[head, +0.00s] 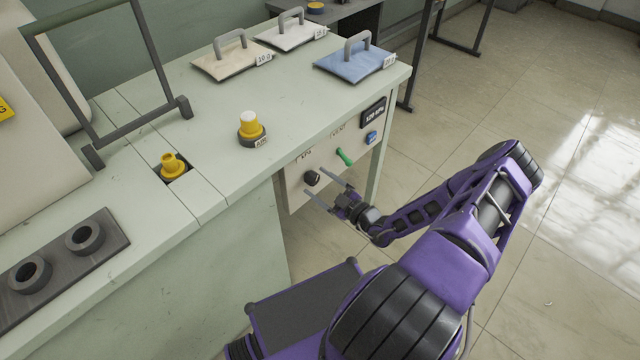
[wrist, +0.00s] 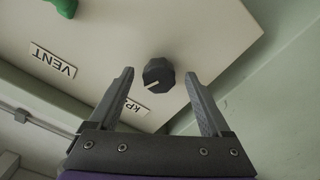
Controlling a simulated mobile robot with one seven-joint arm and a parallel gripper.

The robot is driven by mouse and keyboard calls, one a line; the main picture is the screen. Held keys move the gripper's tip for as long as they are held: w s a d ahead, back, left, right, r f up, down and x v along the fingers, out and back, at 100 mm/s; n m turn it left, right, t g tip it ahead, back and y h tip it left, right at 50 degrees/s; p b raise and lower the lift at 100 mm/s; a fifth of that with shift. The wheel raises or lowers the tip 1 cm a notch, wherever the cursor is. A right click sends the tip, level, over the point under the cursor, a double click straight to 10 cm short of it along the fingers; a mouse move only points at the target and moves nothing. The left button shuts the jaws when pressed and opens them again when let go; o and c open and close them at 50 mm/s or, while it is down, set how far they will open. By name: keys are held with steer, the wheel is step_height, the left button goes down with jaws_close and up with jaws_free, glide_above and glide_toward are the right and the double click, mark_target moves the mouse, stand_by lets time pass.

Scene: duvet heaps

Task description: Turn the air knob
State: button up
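The air knob is a black faceted dial (head: 312,178) with a white pointer line, on the cream front panel under the bench top. In the wrist view the knob (wrist: 159,75) sits between and just beyond the tips of my gripper (wrist: 158,80). My gripper (head: 321,184) is open, with one finger on each side of the knob's line and a gap to both. I cannot tell how far the fingertips are from the panel. A label reading kPa (wrist: 135,106) is partly hidden behind the left finger.
A green lever (head: 345,157) by a VENT label (wrist: 54,62), a blue button (head: 372,137) and a display (head: 374,115) share the panel. Open floor lies to the right.

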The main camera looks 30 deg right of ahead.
steer(key=p+v, duration=0.1)
steer(key=v, duration=1.6)
steer(key=shift+s, duration=0.15)
